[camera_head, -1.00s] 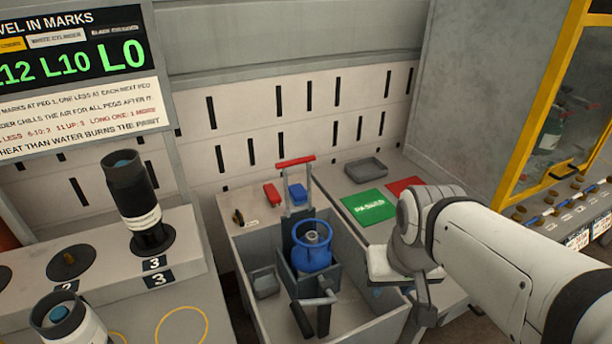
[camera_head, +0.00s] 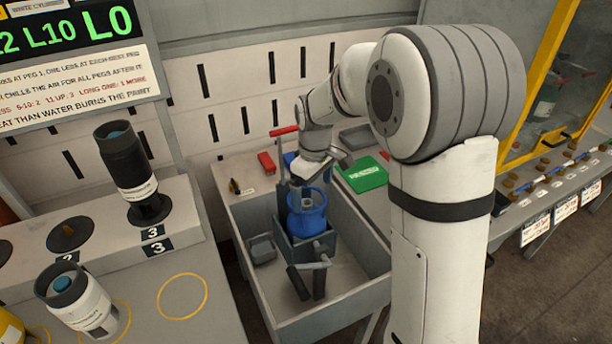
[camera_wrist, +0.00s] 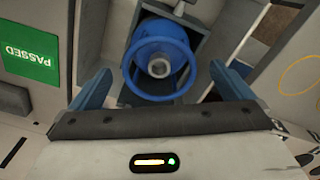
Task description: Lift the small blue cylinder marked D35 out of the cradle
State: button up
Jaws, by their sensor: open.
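The small blue cylinder (camera_head: 307,222) stands upright in a grey box-like cradle (camera_head: 297,245) inside a grey tray bench; no D35 mark is readable. In the wrist view the blue cylinder (camera_wrist: 160,60) shows its round collar and a metal valve at its middle. My gripper (camera_head: 308,178) is just above the cylinder's top in the head view. In the wrist view my gripper (camera_wrist: 160,85) is open, with one blue-grey finger on each side of the cylinder. The fingers look apart from it. Whether they are level with the collar I cannot tell.
A lever with a red handle (camera_head: 284,131) rises behind the cradle, close to my gripper. Dark bar handles (camera_head: 310,275) stand in front. A green PASSED pad (camera_head: 364,176) lies right. A black cylinder (camera_head: 128,175) and a white cylinder (camera_head: 85,300) stand at left.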

jog(key=shift+w+a+f+n, duration=0.4)
jog(key=shift+w+a+f, duration=0.25)
jog(key=shift+w+f, duration=0.2)
jog(key=shift+a+f, duration=0.1)
jog(key=shift+f, duration=0.25)
notch_tip(320, 180, down, 7)
jog(key=shift+f, duration=0.15)
jog(key=c, duration=1.2)
jog(key=o, duration=1)
jog(key=c, duration=0.9)
jog(key=shift+r+p, duration=4.1)
jog(key=shift+r, duration=2.2)
